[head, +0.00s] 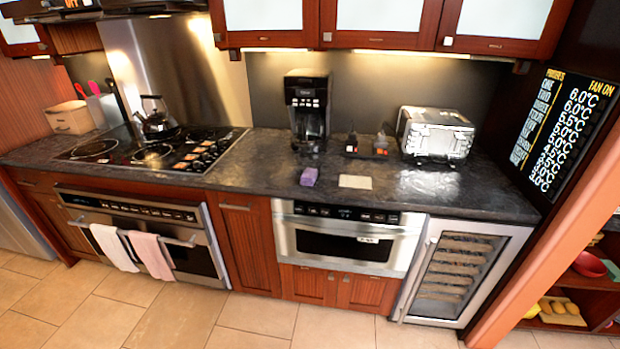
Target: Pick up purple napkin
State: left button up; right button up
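A small purple block-like item (309,176), which fits the purple napkin, lies on the dark stone countertop (255,180) near its front edge. It sits in front of the black coffee maker (307,108) and left of a flat cream-coloured square (355,181). Nothing covers it. Neither of my grippers shows in the head view.
A steel microwave drawer (345,243) is built in below the napkin, closed. A toaster (435,133) and small dark containers stand behind to the right. A kettle (155,120) stands on the cooktop at left. The tiled floor (255,318) in front is clear.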

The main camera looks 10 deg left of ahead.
aim_at(308, 178)
jog(key=i, duration=1.1)
jog(key=j+u, duration=0.05)
